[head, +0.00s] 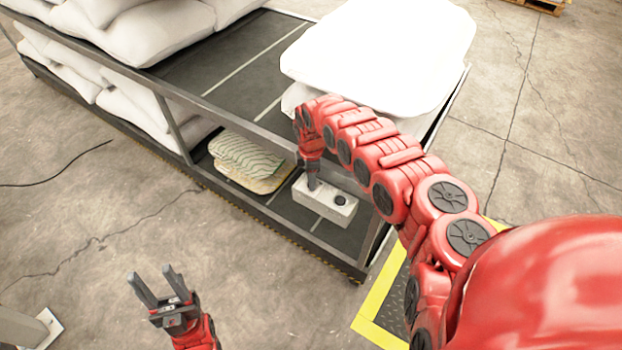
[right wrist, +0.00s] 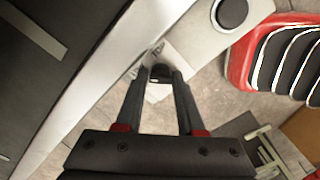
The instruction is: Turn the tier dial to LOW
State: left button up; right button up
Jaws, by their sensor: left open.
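A white control box (head: 325,204) sits on the lower shelf of the rack, with a round black knob (head: 340,200) on its right part. My right gripper (head: 313,186) points down at the left part of the box. In the right wrist view its fingertips (right wrist: 161,78) stand on either side of a small dark piece on the pale box (right wrist: 195,40), which may be the tier dial. I cannot tell whether they grip it. The black knob also shows in the right wrist view (right wrist: 231,12), apart from the fingers. Dial markings are not readable. My left gripper (head: 158,280) is open and empty over the floor.
Folded fabric pieces (head: 250,160) lie left of the box on the lower shelf. A large white pillow (head: 385,50) lies on the upper shelf, above my right arm. White sacks (head: 130,30) fill the rack's left side. A yellow-edged mat (head: 372,318) lies right of the rack.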

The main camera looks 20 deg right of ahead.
jog(key=o, duration=0.3)
jog(key=shift+o, duration=0.2)
notch_tip(320, 180, up, 17)
jog(key=shift+r, duration=0.2)
dwell(0.7)
